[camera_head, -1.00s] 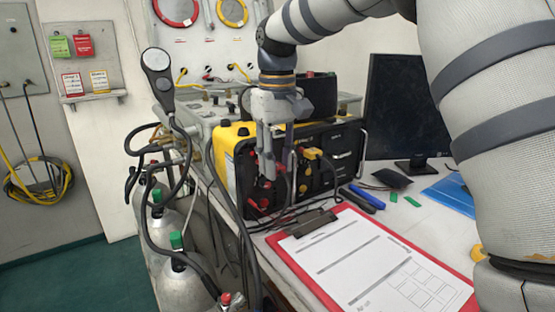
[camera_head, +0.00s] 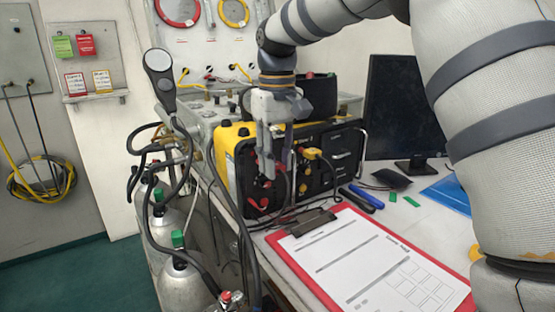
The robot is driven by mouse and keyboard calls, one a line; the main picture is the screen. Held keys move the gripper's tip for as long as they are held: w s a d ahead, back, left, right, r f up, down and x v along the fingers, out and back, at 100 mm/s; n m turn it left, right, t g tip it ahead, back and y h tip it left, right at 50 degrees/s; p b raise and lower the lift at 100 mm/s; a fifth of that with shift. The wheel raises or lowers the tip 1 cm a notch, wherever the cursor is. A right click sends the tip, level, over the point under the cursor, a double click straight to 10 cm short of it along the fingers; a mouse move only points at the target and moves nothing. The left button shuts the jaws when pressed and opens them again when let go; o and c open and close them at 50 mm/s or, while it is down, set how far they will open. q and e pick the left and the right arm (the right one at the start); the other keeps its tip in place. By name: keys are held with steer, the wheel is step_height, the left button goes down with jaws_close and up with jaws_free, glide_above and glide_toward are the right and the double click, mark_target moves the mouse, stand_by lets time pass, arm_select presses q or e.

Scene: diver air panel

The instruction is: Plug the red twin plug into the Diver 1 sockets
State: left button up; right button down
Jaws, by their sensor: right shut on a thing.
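The air panel (camera_head: 226,160) is a yellow-sided case with a dark front, standing on the bench. My right gripper (camera_head: 271,174) comes down from above in front of the left part of that front. It is shut on the red twin plug, which is mostly hidden by the fingers. Red fittings (camera_head: 262,203) show low on the panel, just below the fingertips. I cannot tell which are the Diver 1 sockets, or whether the plug touches them. A yellow plug (camera_head: 314,153) sits on the panel front to the right of the gripper. My left gripper is not in view.
A red clipboard (camera_head: 337,208) with paper lies in front of the panel. Pens (camera_head: 366,195) lie beside it, and a monitor (camera_head: 402,105) stands behind right. A handset (camera_head: 159,68) on a stalk, dark hoses and cylinders (camera_head: 183,281) crowd the left side.

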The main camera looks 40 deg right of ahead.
steer(key=shift+w+d, duration=0.1)
steer(key=shift+w, duration=0.8)
stand_by(1.4)
steer(key=c, duration=1.2)
jaws_free()
step_height(320, 180, up, 12)
steer(key=shift+f, duration=0.1)
